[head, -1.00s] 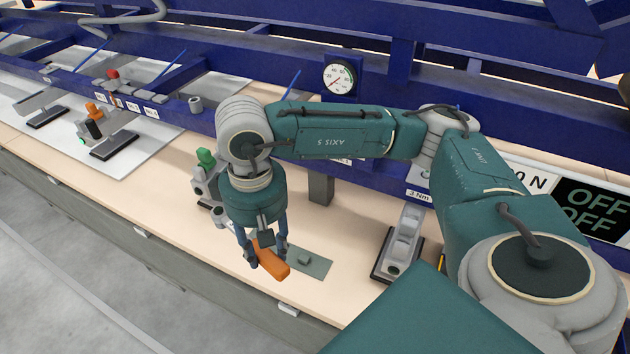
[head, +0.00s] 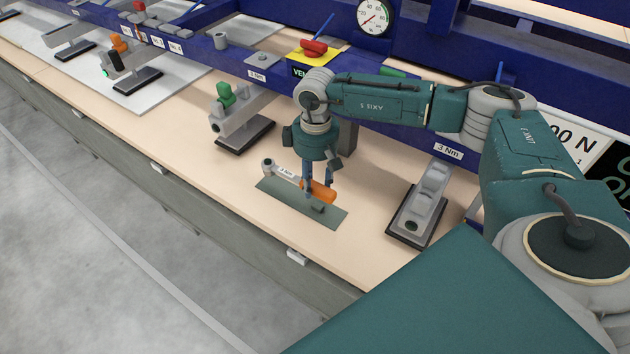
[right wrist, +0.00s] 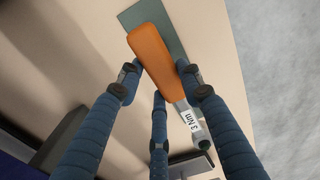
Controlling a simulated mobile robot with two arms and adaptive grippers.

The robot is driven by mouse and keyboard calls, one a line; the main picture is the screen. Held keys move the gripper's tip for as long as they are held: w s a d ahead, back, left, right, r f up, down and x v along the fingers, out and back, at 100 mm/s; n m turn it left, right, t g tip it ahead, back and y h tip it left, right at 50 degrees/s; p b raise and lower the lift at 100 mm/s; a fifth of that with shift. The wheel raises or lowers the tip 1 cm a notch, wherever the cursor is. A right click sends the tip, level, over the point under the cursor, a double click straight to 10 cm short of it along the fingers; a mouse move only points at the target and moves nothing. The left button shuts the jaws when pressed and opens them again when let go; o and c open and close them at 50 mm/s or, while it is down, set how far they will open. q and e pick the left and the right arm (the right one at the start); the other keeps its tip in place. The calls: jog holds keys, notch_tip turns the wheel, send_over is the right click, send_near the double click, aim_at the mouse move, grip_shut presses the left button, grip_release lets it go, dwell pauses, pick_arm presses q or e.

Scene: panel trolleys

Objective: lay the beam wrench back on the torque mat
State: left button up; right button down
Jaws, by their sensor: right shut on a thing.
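The beam wrench has an orange handle (head: 318,192) and a grey shaft with a "3 Nm" label (head: 287,172). In the head view it lies lengthwise over the grey-green torque mat (head: 333,220). My right gripper (head: 319,189) points down and is shut on the wrench near the handle. In the right wrist view the orange handle (right wrist: 153,55) sits between the fingers (right wrist: 160,85), with part of the mat (right wrist: 170,25) behind it. I cannot tell whether the wrench touches the mat. My left gripper is not in view.
A grey fixture on a black base (head: 418,205) stands right of the mat. A fixture with a green knob (head: 240,120) stands behind left. The blue frame with a dial gauge (head: 375,16) runs along the back. The bench front edge (head: 225,208) is close; bare bench lies left of the mat.

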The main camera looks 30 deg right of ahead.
aim_at(316, 201)
jog(key=shift+f+b, duration=0.5)
jog(key=shift+f, duration=0.35)
jog(key=shift+f+b, duration=0.35)
jog(key=shift+f, duration=0.6)
jog(key=shift+f+b, duration=0.1)
jog(key=shift+b, duration=0.25)
jog(key=shift+f+b, duration=0.45)
grip_release()
jog(key=shift+s, duration=0.1)
